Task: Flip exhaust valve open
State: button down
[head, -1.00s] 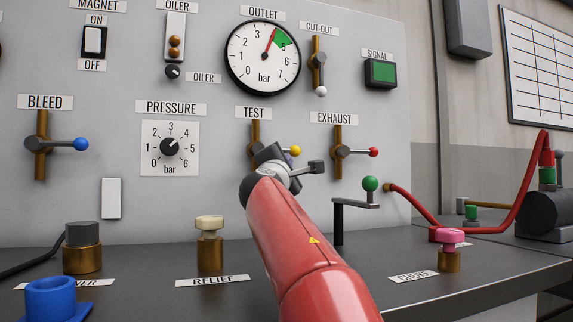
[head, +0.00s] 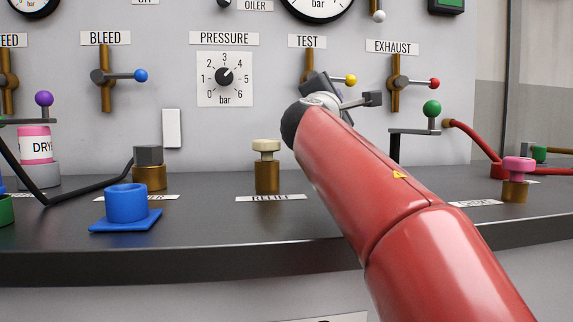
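The exhaust valve (head: 396,83) is a brass vertical pipe on the grey panel under the EXHAUST label (head: 392,47). Its grey lever points horizontally right, across the pipe, and ends in a red ball (head: 434,83). My gripper (head: 320,86) is at the end of my red arm, left of the exhaust valve and in front of the lower part of the test valve (head: 309,62). A dark block on a grey rod at my wrist reaches toward the exhaust valve. The fingers are mostly hidden behind the wrist, so their opening cannot be made out. No contact with the exhaust lever shows.
The test lever's yellow ball (head: 351,80) is close to my gripper. A green-ball crank (head: 432,110) stands below the exhaust valve. The relief knob (head: 267,165), pink knob (head: 518,170) and blue cup (head: 127,204) stand on the dark bench (head: 200,240).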

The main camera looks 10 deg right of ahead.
aim_at(403, 81)
jog(key=k+j, duration=0.75)
jog(key=k, duration=0.1)
